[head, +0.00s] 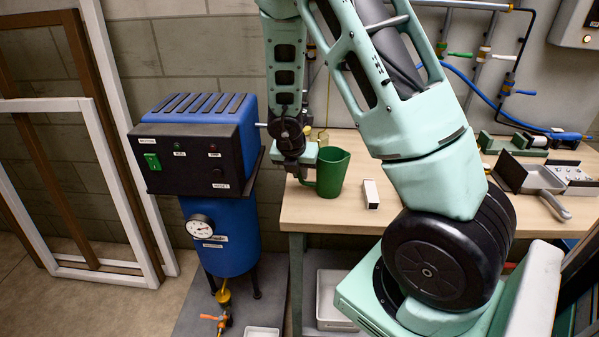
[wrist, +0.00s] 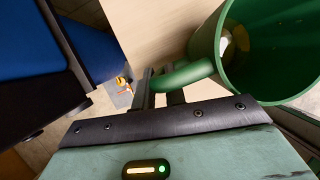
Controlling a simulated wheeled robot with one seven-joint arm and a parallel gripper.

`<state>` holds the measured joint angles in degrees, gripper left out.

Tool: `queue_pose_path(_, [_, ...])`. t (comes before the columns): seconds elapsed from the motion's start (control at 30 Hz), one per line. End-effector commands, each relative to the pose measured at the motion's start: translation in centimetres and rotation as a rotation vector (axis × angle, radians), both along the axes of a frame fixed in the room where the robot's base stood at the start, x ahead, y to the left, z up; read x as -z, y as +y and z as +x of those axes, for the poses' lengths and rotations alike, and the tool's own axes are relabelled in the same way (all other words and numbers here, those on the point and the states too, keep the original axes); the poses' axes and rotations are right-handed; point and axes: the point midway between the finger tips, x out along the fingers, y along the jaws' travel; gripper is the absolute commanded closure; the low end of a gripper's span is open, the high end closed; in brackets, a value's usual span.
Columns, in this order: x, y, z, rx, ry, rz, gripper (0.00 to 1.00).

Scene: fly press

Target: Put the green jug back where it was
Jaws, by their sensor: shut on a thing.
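The green jug (head: 335,172) is upright at the left end of the wooden bench (head: 350,215). I cannot tell whether its base touches the bench top or is just above it. My gripper (head: 306,177) is on the left side of the jug and shut on its handle. In the wrist view the jug (wrist: 270,50) fills the upper right with its open mouth showing. Its handle (wrist: 185,75) runs between the fingers of my gripper (wrist: 160,92). Something pale shows inside the jug, but I cannot tell what.
A blue machine with a black control panel (head: 195,160) and a gauge stands close left of the bench. A small white block (head: 370,194) lies right of the jug. A metal pan (head: 540,178) is farther right. My arm hides part of the bench's middle.

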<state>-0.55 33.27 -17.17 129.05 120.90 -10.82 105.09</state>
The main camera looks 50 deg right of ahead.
Motion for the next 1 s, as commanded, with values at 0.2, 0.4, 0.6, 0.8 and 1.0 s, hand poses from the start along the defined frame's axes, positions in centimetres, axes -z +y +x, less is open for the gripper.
queue_pose_path(0.2, [0.3,0.0,0.0,0.0,0.0,0.0,0.66])
queue_pose_path(0.4, [0.3,0.0,0.0,0.0,0.0,0.0,0.66])
queue_pose_path(0.6, [-0.4,0.0,0.0,0.001,-0.001,0.001,0.66])
queue_pose_path(0.8, [-3.8,1.3,-0.4,0.002,-0.006,0.002,0.66])
queue_pose_path(1.0, [-7.7,2.8,-1.1,0.0,-0.006,0.001,0.66])
